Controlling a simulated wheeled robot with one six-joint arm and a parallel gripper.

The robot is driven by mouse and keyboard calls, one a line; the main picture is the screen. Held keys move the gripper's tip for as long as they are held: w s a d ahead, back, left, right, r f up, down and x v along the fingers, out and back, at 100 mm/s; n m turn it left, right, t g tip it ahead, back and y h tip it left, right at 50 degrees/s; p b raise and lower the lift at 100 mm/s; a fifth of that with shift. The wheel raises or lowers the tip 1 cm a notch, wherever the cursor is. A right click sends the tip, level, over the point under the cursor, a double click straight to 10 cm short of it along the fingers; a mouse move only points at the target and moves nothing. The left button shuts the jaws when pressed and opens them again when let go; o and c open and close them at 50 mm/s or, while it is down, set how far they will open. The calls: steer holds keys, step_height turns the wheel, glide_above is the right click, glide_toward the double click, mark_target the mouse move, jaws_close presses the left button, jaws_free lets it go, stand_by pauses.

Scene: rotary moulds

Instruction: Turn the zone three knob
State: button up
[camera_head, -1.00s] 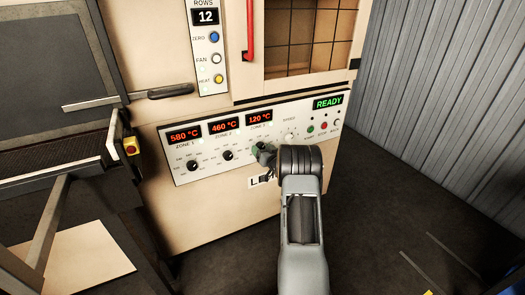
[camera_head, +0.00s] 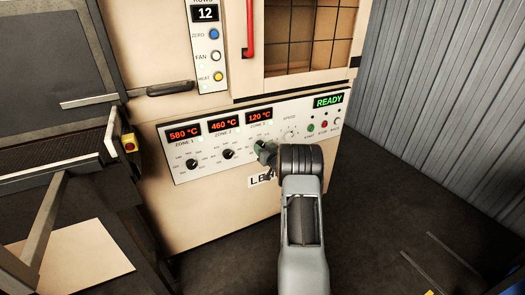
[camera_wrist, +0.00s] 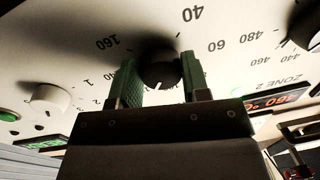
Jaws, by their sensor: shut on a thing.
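The zone three knob is a black round dial (camera_wrist: 160,70) between my two green fingertips in the wrist view, with printed numbers such as 40, 60 and 160 around it. My gripper (camera_wrist: 160,80) is shut on this knob. In the head view my gripper (camera_head: 265,150) covers the knob, so its pointer is hidden there. The zone three display (camera_head: 259,115) reads 120 °C above it.
The zone one knob (camera_head: 192,164) and zone two knob (camera_head: 228,154) are to the left, under displays of 580 °C and 460 °C. The white speed knob (camera_head: 290,135) and small buttons (camera_head: 324,125) are to the right. A green READY display (camera_head: 328,101) is above the buttons.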

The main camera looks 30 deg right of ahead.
steer(key=n+b, duration=1.2)
steer(key=n, duration=0.1)
steer(key=shift+d+g+h+b, duration=0.1)
steer(key=shift+g+h+b, duration=0.3)
steer(key=shift+r+n+b, duration=0.2)
steer(key=shift+n+b, duration=0.8)
steer(key=shift+n, duration=0.3)
steer(key=shift+r, duration=0.1)
steer(key=o, duration=0.9)
